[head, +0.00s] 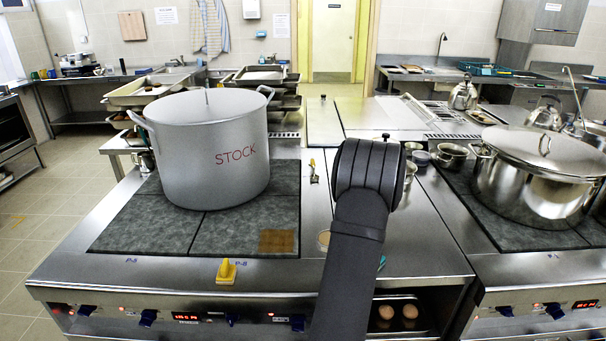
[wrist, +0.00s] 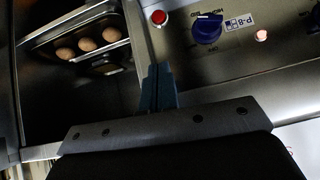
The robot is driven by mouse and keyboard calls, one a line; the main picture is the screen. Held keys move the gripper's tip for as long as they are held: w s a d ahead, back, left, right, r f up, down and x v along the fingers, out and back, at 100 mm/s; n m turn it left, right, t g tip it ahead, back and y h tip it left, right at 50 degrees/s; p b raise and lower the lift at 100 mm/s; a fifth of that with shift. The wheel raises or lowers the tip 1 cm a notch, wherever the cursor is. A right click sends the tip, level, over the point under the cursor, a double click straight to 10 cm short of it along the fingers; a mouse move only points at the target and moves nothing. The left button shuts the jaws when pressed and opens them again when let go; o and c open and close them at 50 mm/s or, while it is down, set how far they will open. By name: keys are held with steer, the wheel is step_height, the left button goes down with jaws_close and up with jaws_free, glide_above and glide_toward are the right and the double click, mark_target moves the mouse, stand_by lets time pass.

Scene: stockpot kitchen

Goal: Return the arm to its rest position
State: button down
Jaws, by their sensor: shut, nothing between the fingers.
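My arm (head: 350,260) shows in the head view as a dark link with a thick rounded joint, rising in front of the middle of the stove. My gripper (wrist: 158,88) shows in the wrist view with its blue-grey fingers together and nothing between them. The fingers are in front of the stove's front panel, between an open compartment on the left and a blue knob (wrist: 207,28) on the right. In the head view the gripper is mostly hidden behind the arm.
A large pot marked STOCK (head: 215,155) stands on the left hob. A shiny lidded pot (head: 540,180) stands on the right hob. A yellow object (head: 226,271) sits at the stove's front edge. Brown rounded items (wrist: 86,44) lie on a tray in the compartment.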

steer(key=w+a+f, duration=0.5)
steer(key=a, duration=0.2)
steer(key=shift+f, duration=0.15)
stand_by(2.2)
stand_by(1.2)
